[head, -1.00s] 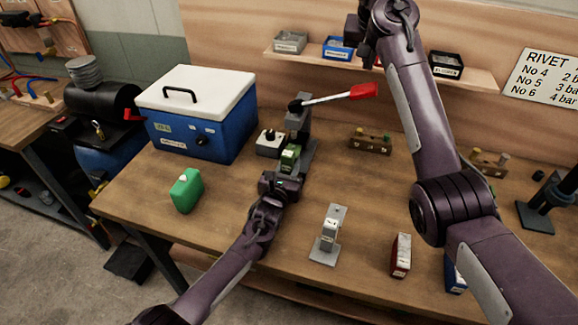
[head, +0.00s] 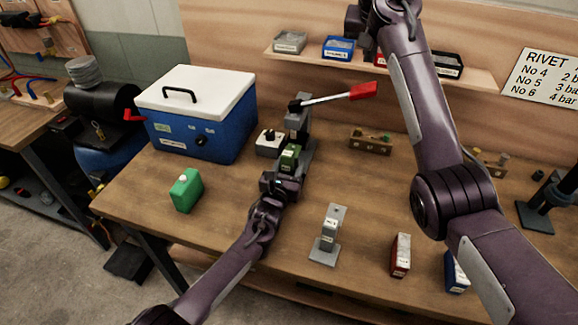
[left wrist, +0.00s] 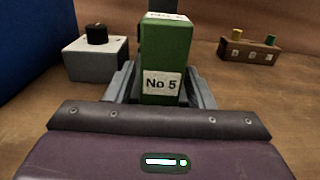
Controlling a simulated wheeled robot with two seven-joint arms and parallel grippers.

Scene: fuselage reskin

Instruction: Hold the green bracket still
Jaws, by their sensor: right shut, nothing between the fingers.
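The green bracket (head: 289,157), labelled No 5 in the left wrist view (left wrist: 165,60), stands upright at the grey clamp fixture (head: 310,150). My left gripper (head: 285,175) reaches it from the front. In the left wrist view its grey fingers (left wrist: 162,95) lie on both sides of the bracket's lower part and look shut on it; the contact faces are mostly hidden. My right gripper (head: 355,27) is high, in front of the back board, at the head view's top edge. It is shut and empty, away from the bracket.
The clamp's red handle (head: 363,91) sticks out right above the fixture. A blue cooler (head: 200,135) stands left and a green canister (head: 186,190) front left. A grey block on a plate (head: 328,240) and a red block (head: 401,256) stand to the right. Bins line the shelf (head: 480,78).

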